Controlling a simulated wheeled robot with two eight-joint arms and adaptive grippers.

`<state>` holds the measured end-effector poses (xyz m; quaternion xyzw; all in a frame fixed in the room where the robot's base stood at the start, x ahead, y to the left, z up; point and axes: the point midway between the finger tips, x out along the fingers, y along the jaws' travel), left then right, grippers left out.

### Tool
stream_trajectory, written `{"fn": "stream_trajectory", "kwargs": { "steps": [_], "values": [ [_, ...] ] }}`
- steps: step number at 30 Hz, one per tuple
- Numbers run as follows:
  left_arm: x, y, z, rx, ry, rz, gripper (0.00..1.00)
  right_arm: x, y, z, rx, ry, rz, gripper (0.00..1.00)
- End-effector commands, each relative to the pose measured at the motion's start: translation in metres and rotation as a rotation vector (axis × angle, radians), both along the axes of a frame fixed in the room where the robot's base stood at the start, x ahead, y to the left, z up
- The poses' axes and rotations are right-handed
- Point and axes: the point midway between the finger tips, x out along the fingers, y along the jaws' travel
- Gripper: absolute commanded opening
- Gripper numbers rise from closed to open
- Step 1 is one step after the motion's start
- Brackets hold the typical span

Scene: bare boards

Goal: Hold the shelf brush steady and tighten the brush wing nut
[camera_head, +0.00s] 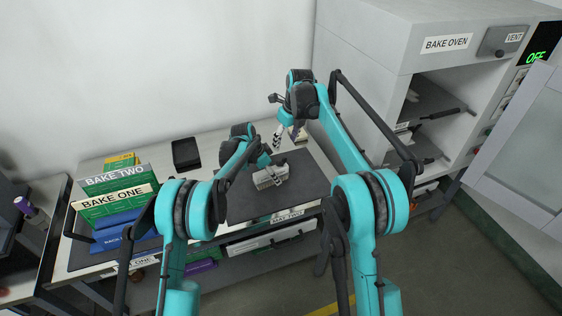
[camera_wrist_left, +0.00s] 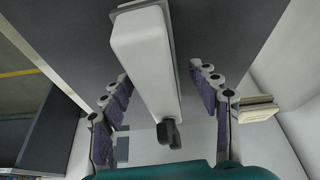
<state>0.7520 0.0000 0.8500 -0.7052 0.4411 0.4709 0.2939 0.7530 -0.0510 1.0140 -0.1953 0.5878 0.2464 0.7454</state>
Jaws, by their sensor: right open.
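The shelf brush (camera_head: 268,178) is a pale grey block lying on the dark mat (camera_head: 305,183). In the left wrist view it appears as a long light block (camera_wrist_left: 148,58) with a small black wing-shaped piece (camera_wrist_left: 168,133), likely the wing nut, at its near end. My left gripper (camera_wrist_left: 160,75) has its fingers on either side of the block, with a visible gap on the right. It also shows small at the brush in the head view (camera_head: 266,164). My right gripper (camera_head: 279,136) is open and empty, above and behind the brush. The wing nut is too small to make out in the head view.
A black tray-like object (camera_head: 186,153) lies at the back. The bake oven (camera_head: 425,60) stands at the right, with its door (camera_head: 525,140) open. A pale object sits behind the mat.

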Motion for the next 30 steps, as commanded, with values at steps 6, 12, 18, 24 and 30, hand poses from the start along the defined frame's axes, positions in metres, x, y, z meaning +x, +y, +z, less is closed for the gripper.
{"fn": "stream_trajectory", "kwargs": {
  "steps": [6, 12, 18, 24, 30],
  "values": [
    [0.000, 0.000, 0.001, 0.000, 0.000, 0.000, 0.61, 0.000, 0.000, 0.000, 0.000, 0.000, 0.000, 0.56],
    [-0.004, 0.008, 0.022, 0.000, 0.001, 0.002, 0.61, 0.000, 0.000, 0.000, 0.000, 0.000, 0.000, 0.56],
    [-0.011, 0.024, 0.062, 0.000, 0.000, 0.001, 0.61, 0.000, 0.000, 0.000, 0.000, 0.000, 0.000, 0.56],
    [-0.017, 0.036, 0.096, 0.000, 0.001, 0.002, 0.61, 0.000, 0.000, 0.000, 0.000, 0.000, 0.000, 0.56],
    [-0.020, 0.041, 0.110, 0.000, 0.000, 0.000, 0.61, 0.000, 0.000, 0.000, 0.000, 0.000, 0.000, 0.56]
  ]
}}
